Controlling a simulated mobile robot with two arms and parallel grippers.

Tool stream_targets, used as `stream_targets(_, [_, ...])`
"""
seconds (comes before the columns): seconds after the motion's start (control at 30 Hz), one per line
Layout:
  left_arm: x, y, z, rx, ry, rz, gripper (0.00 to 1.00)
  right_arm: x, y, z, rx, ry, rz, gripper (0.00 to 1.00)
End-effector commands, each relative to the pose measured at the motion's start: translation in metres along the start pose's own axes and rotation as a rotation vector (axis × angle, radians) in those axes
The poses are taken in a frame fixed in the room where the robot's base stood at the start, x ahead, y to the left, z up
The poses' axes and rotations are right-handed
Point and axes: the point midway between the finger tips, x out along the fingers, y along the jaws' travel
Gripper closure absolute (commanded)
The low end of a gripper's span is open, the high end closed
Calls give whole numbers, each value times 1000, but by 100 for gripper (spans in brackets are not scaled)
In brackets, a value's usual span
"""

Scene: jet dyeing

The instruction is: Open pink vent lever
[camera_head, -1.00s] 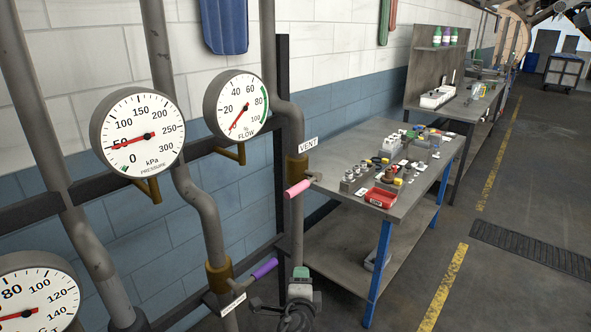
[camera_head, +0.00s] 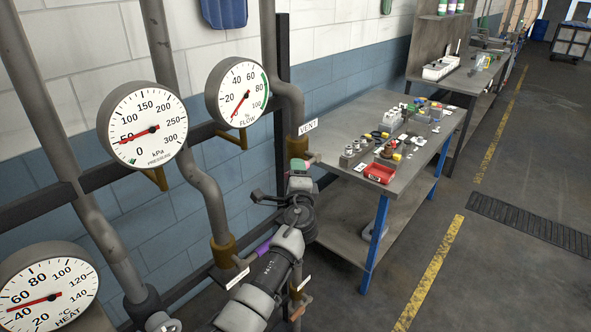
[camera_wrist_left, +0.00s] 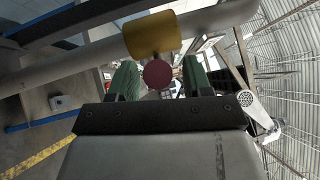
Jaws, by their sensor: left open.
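The pink vent lever is mostly hidden behind my left gripper (camera_head: 300,172) in the head view; only its metal stem end shows beside the brass valve body (camera_head: 297,146) under the VENT label (camera_head: 308,127). In the left wrist view, the lever's round, dark pink end (camera_wrist_left: 158,74) sits between the two green fingers of the gripper (camera_wrist_left: 158,85), seen end-on. The brass valve body also shows there (camera_wrist_left: 152,35), just beyond the lever. The fingers are open, one on each side of the lever; I cannot tell whether they touch it. My right gripper is out of view.
A purple lever (camera_head: 263,247) on a neighbouring pipe lies close to my left forearm. Pressure (camera_head: 146,130), flow (camera_head: 238,92) and heat (camera_head: 45,295) gauges stand to the left. A workbench (camera_head: 345,190) with small parts and a red tray (camera_head: 380,173) stands to the right.

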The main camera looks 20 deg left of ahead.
Motion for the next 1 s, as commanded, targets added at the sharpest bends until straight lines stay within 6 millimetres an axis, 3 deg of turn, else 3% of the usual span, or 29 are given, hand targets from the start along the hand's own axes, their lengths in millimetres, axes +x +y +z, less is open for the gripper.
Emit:
stream_targets(0.4, [9, 0, 0, 0, 0, 1, 50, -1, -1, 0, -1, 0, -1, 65])
stream_targets(0.73, [8, 1, 0, 0, 0, 1, 99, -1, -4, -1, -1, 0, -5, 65])
stream_targets(1.0, [8, 2, 0, -2, 0, 0, 100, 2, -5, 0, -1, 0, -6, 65])
